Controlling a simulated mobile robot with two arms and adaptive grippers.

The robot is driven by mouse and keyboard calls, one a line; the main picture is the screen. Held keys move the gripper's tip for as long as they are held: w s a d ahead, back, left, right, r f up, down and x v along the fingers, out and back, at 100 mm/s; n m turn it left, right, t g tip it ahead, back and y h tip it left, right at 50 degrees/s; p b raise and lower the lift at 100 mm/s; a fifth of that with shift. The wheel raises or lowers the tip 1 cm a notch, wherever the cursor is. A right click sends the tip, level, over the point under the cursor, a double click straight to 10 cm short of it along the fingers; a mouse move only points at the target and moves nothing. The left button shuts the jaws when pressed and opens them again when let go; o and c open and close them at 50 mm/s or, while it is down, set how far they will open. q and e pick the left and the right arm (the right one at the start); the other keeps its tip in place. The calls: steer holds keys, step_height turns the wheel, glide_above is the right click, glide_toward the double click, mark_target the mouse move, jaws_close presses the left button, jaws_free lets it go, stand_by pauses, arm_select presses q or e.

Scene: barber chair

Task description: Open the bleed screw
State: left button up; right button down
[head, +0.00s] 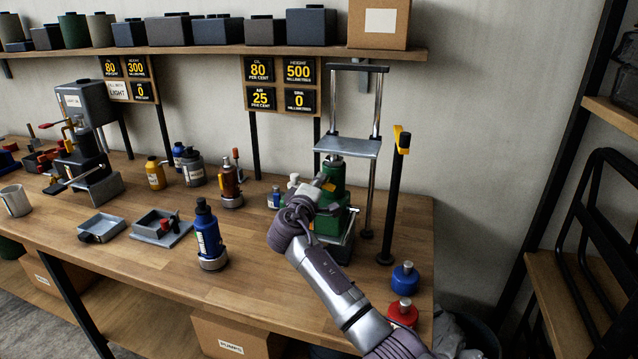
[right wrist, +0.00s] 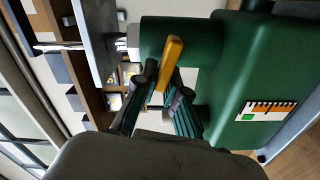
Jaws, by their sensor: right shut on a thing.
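The green hydraulic unit (head: 333,211) stands at the right of the bench under a chrome frame. It fills the right of the right wrist view (right wrist: 250,75), with a gauge label on its side. A yellow lever (right wrist: 172,58), which looks like the bleed screw's handle, sits against the green body. My right gripper (head: 316,192) reaches to the unit's near upper side. In the right wrist view its two fingers (right wrist: 166,80) are shut on the yellow lever. The lever's root is hidden by the fingers. My left gripper is not in view.
A black post with a yellow top (head: 395,195) stands right of the unit. Blue (head: 405,277) and red (head: 403,312) round pieces sit near the right edge. A blue bottle (head: 207,230) and metal trays (head: 160,228) stand to the left. The bench front middle is clear.

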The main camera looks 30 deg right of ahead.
steer(key=c, duration=1.2)
jaws_free()
steer(key=v, duration=1.2)
steer(key=shift+f, duration=0.1)
